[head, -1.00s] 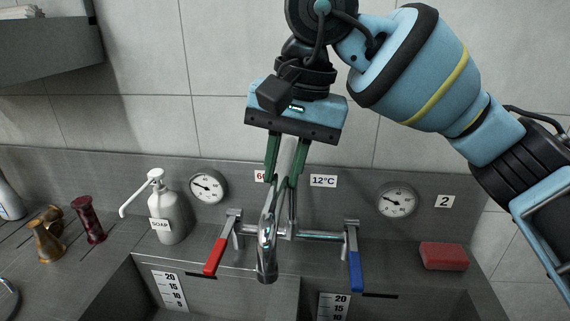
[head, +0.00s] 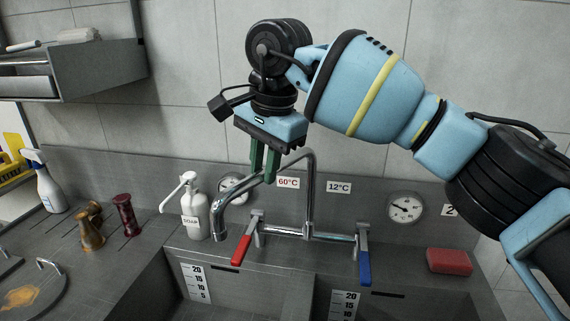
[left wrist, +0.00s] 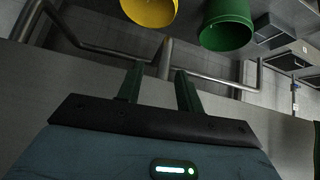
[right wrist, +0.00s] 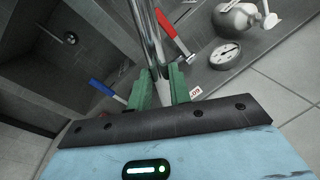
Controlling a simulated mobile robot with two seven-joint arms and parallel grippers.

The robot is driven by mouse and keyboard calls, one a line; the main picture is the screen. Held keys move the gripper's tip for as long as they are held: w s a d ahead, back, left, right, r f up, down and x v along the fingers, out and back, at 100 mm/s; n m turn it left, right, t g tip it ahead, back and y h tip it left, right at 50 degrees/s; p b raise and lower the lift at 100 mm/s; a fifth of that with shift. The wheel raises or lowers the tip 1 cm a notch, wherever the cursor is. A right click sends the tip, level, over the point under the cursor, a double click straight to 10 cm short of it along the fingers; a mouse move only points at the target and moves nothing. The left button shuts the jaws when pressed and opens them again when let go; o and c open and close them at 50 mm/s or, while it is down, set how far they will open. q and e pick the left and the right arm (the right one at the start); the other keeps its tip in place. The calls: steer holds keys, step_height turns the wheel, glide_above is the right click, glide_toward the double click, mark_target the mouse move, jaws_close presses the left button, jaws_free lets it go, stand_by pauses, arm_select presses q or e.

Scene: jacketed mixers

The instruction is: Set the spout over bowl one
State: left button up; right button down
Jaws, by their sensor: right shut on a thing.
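The chrome spout (head: 239,190) of the tap points left in the head view, its downturned end in front of the soap bottle. My right gripper (head: 264,178) is shut on the spout's upper tube, which also shows between its fingers in the right wrist view (right wrist: 152,45). Bowl one (head: 238,292), the left basin, lies below and to the right of the spout's end in the picture. How far the end reaches over it is hard to tell. My left gripper (left wrist: 158,88) is open and empty, away from the sink.
The red lever (head: 241,250) and blue lever (head: 365,268) stand close in front of the tap. The soap bottle (head: 195,212) stands behind the spout's end. A red sponge (head: 449,261) lies right. Yellow (left wrist: 150,10) and green (left wrist: 227,30) bins show in the left wrist view.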

steer(key=shift+w+a+m, duration=1)
steer(key=c, duration=1.3)
jaws_free()
steer(key=shift+r, duration=0.15)
steer(key=r, duration=0.5)
steer(key=s+d+r, duration=0.1)
steer(key=r, duration=0.1)
steer(key=shift+s+r, duration=0.1)
steer(key=shift+r, duration=0.1)
